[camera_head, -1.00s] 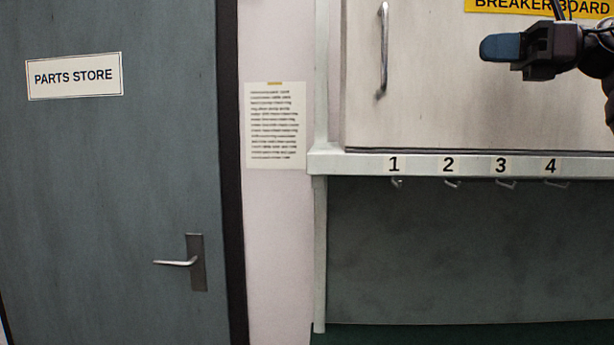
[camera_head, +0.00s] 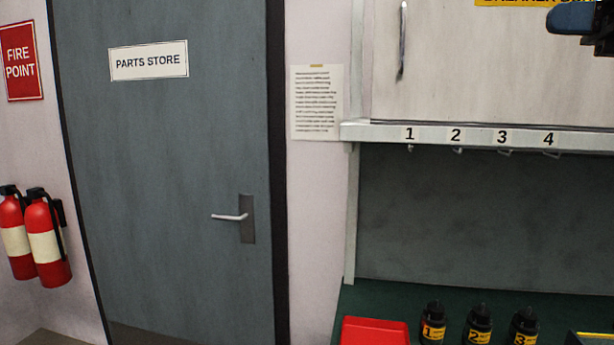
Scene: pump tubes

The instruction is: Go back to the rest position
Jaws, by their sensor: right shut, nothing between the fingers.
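My right gripper (camera_head: 577,18) shows at the top right corner, its blue fingers shut with nothing between them. It is in front of the pale breaker board cabinet (camera_head: 480,65), partly cut off by the frame edge. My left gripper is out of view.
A numbered rail (camera_head: 470,137) with small hooks runs under the cabinet. Below, a green bench (camera_head: 385,298) bears a red tray (camera_head: 375,331) and several numbered black bottles (camera_head: 478,326). The parts store door (camera_head: 160,180) is shut. Two fire extinguishers (camera_head: 48,240) hang at the left.

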